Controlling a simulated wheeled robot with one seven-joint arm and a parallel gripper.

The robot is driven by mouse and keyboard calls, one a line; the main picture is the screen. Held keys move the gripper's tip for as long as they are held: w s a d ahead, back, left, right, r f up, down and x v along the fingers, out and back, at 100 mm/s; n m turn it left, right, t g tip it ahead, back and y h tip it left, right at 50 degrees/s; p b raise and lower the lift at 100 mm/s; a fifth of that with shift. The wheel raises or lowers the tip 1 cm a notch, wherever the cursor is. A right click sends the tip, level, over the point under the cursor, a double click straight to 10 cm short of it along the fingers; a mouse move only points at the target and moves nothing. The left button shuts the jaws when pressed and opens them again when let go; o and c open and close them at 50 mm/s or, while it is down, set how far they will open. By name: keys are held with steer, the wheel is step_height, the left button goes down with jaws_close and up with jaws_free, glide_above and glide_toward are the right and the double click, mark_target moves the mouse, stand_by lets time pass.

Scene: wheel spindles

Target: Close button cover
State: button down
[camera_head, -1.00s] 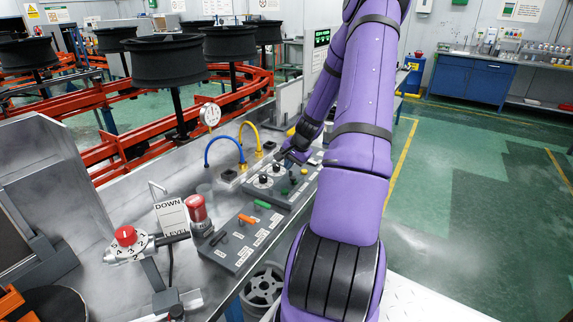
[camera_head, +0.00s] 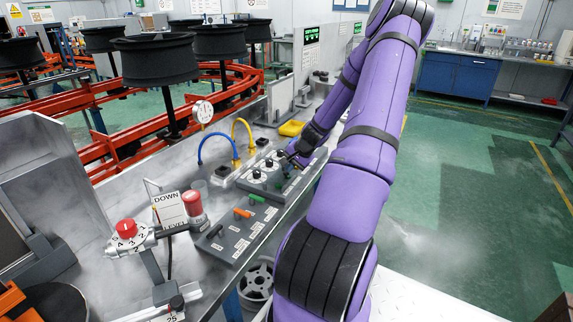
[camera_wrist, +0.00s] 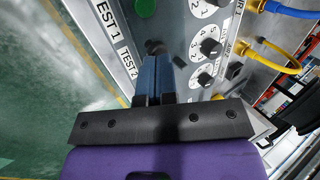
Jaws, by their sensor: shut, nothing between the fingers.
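The grey control panel (camera_head: 270,172) with dark knobs and white dials lies on the metal bench in the head view. My gripper (camera_head: 289,160) is over this panel, pointing down at it. In the wrist view its blue fingers (camera_wrist: 157,66) are together with nothing between them. Their tips are close to a small dark part (camera_wrist: 155,47) on the panel, which may be a button or its cover; contact cannot be told. A green button (camera_wrist: 145,8) is just beyond it.
Dial knobs (camera_wrist: 210,47) stand right beside the fingers, with blue and yellow hoses (camera_wrist: 285,57) further right. The green floor at right is clear.

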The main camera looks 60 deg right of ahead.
steer(key=shift+s+f, duration=0.45)
steer(key=shift+f, duration=0.2)
steer(key=shift+r, duration=0.1)
stand_by(0.3)
